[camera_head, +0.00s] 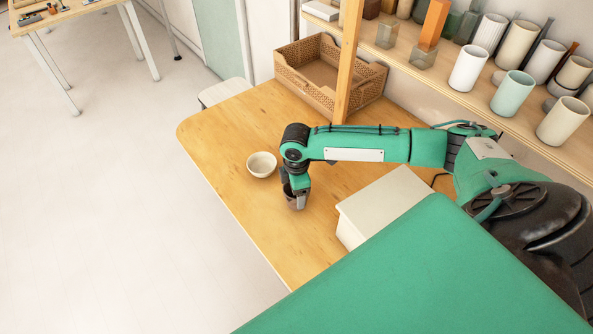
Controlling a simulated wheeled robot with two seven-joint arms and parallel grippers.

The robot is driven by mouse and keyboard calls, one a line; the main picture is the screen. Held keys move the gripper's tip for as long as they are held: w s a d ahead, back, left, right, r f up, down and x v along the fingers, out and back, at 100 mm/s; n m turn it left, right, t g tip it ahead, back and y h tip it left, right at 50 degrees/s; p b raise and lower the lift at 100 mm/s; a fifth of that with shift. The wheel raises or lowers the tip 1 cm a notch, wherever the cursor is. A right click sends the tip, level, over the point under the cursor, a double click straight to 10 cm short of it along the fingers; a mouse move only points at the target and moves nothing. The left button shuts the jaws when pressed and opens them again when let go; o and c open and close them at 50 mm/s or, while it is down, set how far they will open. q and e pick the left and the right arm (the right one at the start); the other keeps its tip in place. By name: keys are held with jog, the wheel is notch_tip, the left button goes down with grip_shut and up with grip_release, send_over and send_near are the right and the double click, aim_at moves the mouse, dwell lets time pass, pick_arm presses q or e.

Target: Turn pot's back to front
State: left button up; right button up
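A small dark brown pot (291,202) stands on the wooden table, near its front left edge. My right gripper (297,198) comes down from above, and its fingers are at the pot. The wrist and a finger hide part of the pot, so I cannot tell whether the fingers are shut on it or only beside it. The pot's front and back cannot be told apart at this size. My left gripper is not in view.
A cream bowl (261,165) stands close left of the gripper. A white box (378,208) is to the right. A woven basket (308,72) and wooden post (347,65) are behind. A shelf (455,98) holds several vases. The table's left end (205,128) is clear.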

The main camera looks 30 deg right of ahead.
jog(key=shift+r+m+p, duration=0.2)
jog(key=shift+m+p, duration=2)
jog(key=shift+p, duration=0.4)
jog(key=shift+f+b, duration=0.35)
jog(key=shift+f, duration=0.65)
jog(key=shift+f, duration=0.1)
jog(key=o, duration=1.2)
jog(key=shift+r+b, duration=1.5)
jog(key=shift+r, duration=5.35)
